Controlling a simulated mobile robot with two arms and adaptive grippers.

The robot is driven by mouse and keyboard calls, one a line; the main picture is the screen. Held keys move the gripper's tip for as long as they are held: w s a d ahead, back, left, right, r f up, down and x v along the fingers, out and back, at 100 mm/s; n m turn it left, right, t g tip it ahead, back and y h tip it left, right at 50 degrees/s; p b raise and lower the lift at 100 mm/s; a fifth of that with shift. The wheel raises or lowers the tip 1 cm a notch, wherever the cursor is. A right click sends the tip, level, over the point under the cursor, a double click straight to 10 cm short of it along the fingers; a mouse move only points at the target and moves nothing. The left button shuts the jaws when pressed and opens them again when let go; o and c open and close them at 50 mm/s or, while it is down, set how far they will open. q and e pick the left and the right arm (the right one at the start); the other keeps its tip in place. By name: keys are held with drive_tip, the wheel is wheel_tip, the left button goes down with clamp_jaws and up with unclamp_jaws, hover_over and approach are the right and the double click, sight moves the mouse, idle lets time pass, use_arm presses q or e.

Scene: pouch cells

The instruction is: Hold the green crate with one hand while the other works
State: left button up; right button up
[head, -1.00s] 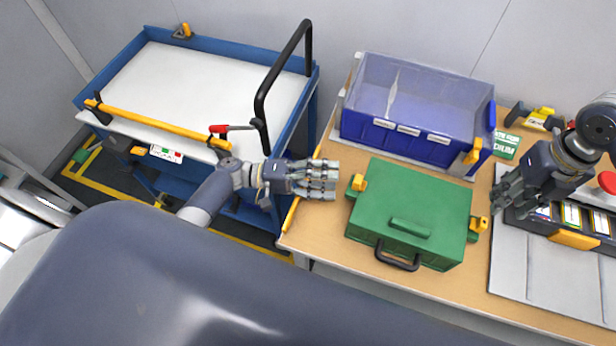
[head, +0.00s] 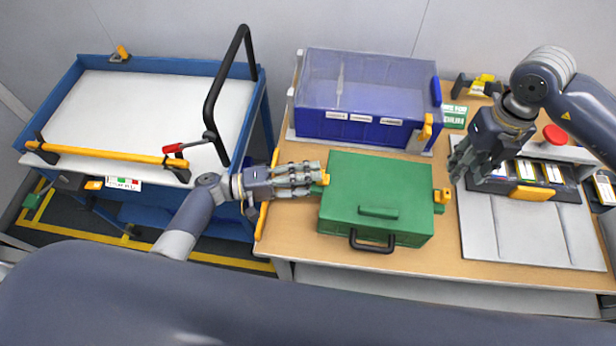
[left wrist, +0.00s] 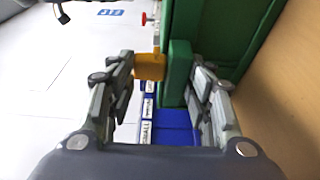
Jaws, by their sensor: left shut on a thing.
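The green crate (head: 350,170) lies closed on the wooden table, its black handle (head: 372,243) towards the front. Each side has a yellow latch, one on the right (head: 441,195). My left gripper (head: 316,179) is at the crate's left side, shut on it. In the left wrist view, the fingers of my left gripper (left wrist: 165,95) stand either side of the crate's green side block (left wrist: 179,72) and yellow latch (left wrist: 149,66). My right gripper (head: 464,168) hovers just right of the crate, apart from it; its finger opening is unclear.
A blue bin with a clear upper part (head: 362,127) stands behind the crate. A grey panel (head: 520,232) and a rack of labelled items (head: 530,180) lie to the right, with a red button (head: 555,134) behind. A blue cart (head: 150,110) stands left of the table.

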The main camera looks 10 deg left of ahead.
clamp_jaws()
drive_tip(key=d+n+y, duration=0.4)
drive_tip(key=d+n, duration=0.8)
drive_tip(key=n, duration=0.3)
drive_tip(key=shift+d+f+n, duration=0.2)
drive_tip(key=shift+f+n, duration=0.2)
drive_tip(key=shift+f, duration=0.05)
drive_tip(key=shift+s, duration=0.1)
